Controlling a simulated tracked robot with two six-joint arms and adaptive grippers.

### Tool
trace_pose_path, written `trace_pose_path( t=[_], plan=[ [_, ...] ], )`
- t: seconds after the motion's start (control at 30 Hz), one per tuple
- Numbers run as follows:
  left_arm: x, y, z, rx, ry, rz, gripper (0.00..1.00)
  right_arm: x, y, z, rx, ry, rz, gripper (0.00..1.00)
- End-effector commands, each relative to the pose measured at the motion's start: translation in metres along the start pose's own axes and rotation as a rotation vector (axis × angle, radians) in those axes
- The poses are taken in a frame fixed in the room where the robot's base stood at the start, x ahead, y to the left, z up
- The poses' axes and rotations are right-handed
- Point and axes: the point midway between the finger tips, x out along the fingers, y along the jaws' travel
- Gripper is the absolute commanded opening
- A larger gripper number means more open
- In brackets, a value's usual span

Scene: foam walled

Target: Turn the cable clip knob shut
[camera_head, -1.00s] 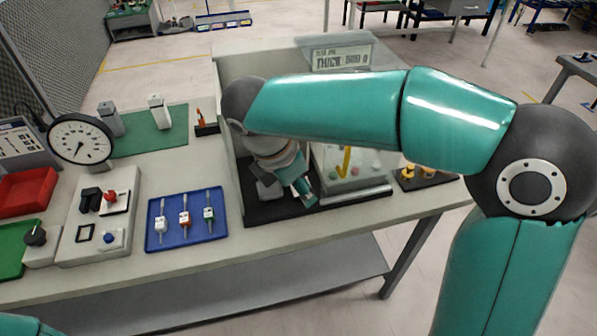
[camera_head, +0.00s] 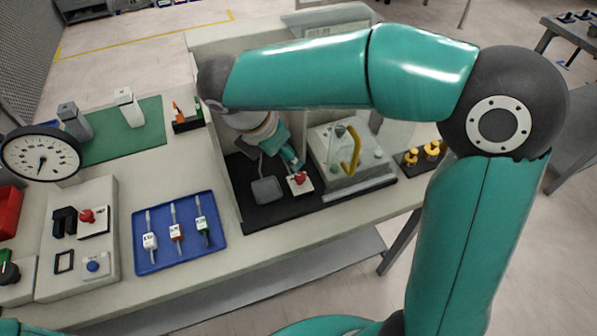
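My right arm comes in from the right and bends down over the work area on the bench. Its gripper (camera_head: 288,158) is partly hidden by its own wrist, and its finger opening cannot be made out. A red knob (camera_head: 300,178) on a small white block sits just below the gripper, close to it; contact cannot be judged. A second red knob (camera_head: 88,215) on a white plate sits beside a black clip-shaped part (camera_head: 64,221) on the pale panel at the left. I cannot tell which is the cable clip knob. My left gripper is not in view.
A grey square pad (camera_head: 267,190) lies on the black mat (camera_head: 285,212). A blue tray (camera_head: 180,258) holds several labelled tools. A round dial (camera_head: 41,153) and a black knob (camera_head: 8,270) are at left.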

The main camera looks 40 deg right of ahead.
Motion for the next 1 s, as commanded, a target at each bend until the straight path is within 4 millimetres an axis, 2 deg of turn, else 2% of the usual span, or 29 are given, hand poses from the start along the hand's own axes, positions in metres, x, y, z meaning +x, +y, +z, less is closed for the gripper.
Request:
trace_pose_path(
  t=[0.03, 0.3, 0.5, 0.7, 1.0],
  plan=[
    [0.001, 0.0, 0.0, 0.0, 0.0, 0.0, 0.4, 0.013, -0.002, 0.001, 0.0, 0.0, -0.006, 0.54],
    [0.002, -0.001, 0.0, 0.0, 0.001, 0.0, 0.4, 0.072, -0.003, 0.001, 0.002, 0.001, -0.008, 0.54],
    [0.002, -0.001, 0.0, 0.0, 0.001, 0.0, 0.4, 0.104, -0.002, 0.001, 0.003, 0.0, -0.005, 0.54],
    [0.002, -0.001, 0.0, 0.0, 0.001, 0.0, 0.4, 0.118, -0.002, 0.001, 0.003, 0.0, -0.003, 0.54],
    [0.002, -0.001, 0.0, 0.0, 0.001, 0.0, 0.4, 0.12, -0.002, 0.001, 0.004, 0.001, -0.002, 0.54]
  ],
)
